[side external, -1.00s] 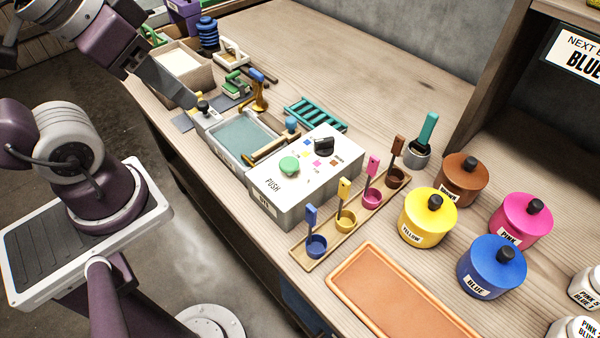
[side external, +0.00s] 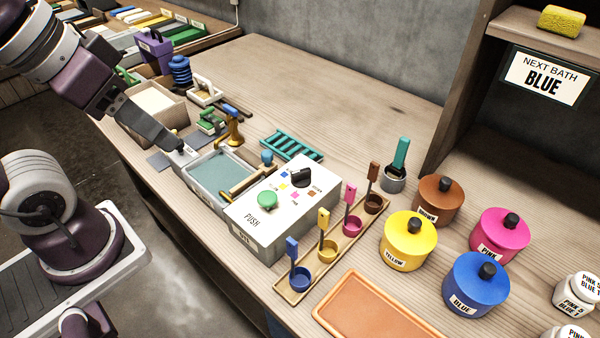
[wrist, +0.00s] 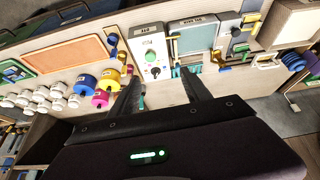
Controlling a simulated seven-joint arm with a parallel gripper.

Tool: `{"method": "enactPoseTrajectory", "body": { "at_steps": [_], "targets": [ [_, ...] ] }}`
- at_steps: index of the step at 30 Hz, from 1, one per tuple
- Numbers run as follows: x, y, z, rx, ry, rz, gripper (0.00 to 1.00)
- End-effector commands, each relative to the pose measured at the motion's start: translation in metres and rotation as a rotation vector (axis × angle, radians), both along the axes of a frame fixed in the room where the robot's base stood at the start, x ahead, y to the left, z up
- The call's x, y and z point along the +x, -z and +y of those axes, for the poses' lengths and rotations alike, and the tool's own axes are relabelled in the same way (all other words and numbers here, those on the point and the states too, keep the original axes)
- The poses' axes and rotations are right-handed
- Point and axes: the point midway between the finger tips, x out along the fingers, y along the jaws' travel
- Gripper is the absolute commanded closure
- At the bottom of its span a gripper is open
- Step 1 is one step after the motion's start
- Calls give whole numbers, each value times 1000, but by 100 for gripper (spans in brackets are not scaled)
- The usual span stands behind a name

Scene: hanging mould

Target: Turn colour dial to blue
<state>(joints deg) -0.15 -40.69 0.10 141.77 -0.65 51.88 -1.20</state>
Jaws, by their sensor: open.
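The colour dial is a black knob (side external: 301,179) on top of a white box (side external: 258,228), among small blue, pink, yellow and brown marks. Which mark it points at is too small to tell. A green PUSH button (side external: 267,200) sits beside it. In the wrist view the box (wrist: 152,44) and its dark knob (wrist: 155,71) are ahead, beyond the fingers. My gripper (wrist: 162,84) is open and empty, its two fingers spread apart. In the side view its end is at the upper left, well away from the dial; the fingertips are not clear there.
A rack of coloured scoops (side external: 292,288) stands right of the box, then yellow (side external: 405,248), brown, pink and blue (side external: 474,290) pots. A water tray (side external: 192,180) and wooden-handled tool lie left. A sign (side external: 545,80) reads NEXT BATH BLUE. Bare bench lies behind.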

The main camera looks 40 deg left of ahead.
Motion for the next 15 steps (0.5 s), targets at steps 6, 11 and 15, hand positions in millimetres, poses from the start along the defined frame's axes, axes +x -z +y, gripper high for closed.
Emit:
{"method": "enactPoseTrajectory", "body": {
  "at_steps": [6,11,15],
  "targets": [
    [96,-2,-11,-221,-306,262,36],
    [185,46,-13,-368,-615,493,36],
    [239,110,-12,-443,-855,657,36]
  ]
}}
